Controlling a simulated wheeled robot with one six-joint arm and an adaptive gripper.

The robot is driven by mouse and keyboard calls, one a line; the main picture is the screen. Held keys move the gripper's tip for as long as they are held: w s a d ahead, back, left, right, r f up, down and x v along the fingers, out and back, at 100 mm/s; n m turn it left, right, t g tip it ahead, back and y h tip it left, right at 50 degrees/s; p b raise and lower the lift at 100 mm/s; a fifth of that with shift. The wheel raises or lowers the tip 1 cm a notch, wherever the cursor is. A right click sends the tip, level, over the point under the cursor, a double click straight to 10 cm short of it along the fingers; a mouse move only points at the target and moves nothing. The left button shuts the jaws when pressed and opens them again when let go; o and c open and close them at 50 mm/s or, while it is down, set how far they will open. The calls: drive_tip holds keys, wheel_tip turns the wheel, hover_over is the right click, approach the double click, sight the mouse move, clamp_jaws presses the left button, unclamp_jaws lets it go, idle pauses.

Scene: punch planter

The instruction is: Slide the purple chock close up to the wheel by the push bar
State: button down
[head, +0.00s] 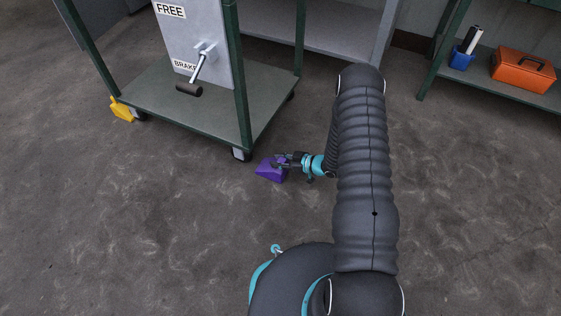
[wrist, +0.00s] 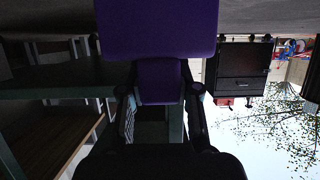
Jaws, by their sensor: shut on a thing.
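The purple chock (head: 270,170) is on the floor just in front of the cart's near right wheel (head: 240,154), with a small gap between them in the head view. My gripper (head: 287,162) reaches in from the right and is shut on the chock. In the wrist view the purple chock (wrist: 158,30) fills the top middle, with its narrow part between the two fingers of my gripper (wrist: 160,90).
The green-framed cart (head: 180,105) stands above the chock. A yellow chock (head: 122,110) sits by its left wheel. A shelf (head: 490,85) at the right holds an orange toolbox (head: 523,69) and a blue container (head: 461,60). The floor left of the purple chock is clear.

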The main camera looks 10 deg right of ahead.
drive_tip(key=shift+w+a, duration=0.65)
drive_tip(key=shift+a, duration=0.2)
drive_tip(key=shift+w+a, duration=0.6)
drive_tip(key=shift+a, duration=0.25)
drive_tip(key=c, duration=0.7)
unclamp_jaws()
drive_tip(key=shift+c, duration=0.2)
drive_tip(key=v, duration=1.2)
drive_tip(key=shift+f, duration=0.1)
